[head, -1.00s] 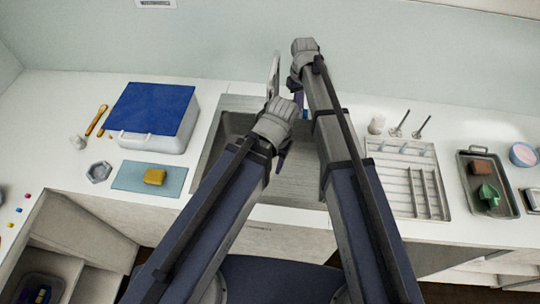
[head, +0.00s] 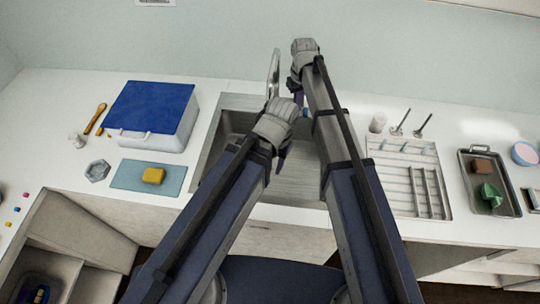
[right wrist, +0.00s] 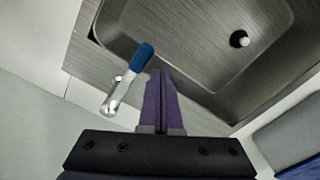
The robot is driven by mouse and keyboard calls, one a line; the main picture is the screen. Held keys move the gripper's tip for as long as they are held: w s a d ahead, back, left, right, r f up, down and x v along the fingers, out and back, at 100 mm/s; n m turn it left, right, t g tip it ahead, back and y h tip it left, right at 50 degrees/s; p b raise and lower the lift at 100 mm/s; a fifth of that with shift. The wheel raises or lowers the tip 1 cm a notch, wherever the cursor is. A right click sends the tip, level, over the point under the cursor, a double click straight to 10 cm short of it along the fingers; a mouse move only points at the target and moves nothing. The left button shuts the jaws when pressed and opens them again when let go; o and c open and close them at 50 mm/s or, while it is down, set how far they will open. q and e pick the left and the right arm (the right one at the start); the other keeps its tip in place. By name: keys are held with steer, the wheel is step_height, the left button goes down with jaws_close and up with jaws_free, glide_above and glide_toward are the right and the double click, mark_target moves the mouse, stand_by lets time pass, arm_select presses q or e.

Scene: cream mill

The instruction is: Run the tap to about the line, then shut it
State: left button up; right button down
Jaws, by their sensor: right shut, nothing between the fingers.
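The tap's curved metal spout (head: 274,72) rises at the back of the sink (head: 305,185) in the head view. In the right wrist view the tap lever, with its blue grip (right wrist: 141,57) and shiny metal base (right wrist: 113,102), stands just left of my right gripper (right wrist: 159,72). My right gripper's purple fingers are closed together and empty, apart from the lever in that picture. My left gripper (head: 282,158) hangs over the sink; its fingers are mostly hidden by its own hand. No vessel with a line and no running water are visible; my arms cover part of the sink.
The sink drain (right wrist: 240,39) shows in the right wrist view. A drying rack (head: 400,165) and a tray (head: 512,205) stand right.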

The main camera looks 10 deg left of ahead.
mark_target(306, 111)
step_height(306, 111, down, 3)
steer(key=b, duration=0.2)
steer(key=shift+b, duration=0.3)
steer(key=shift+d, duration=0.2)
steer(key=shift+d, duration=1.95)
stand_by(0.8)
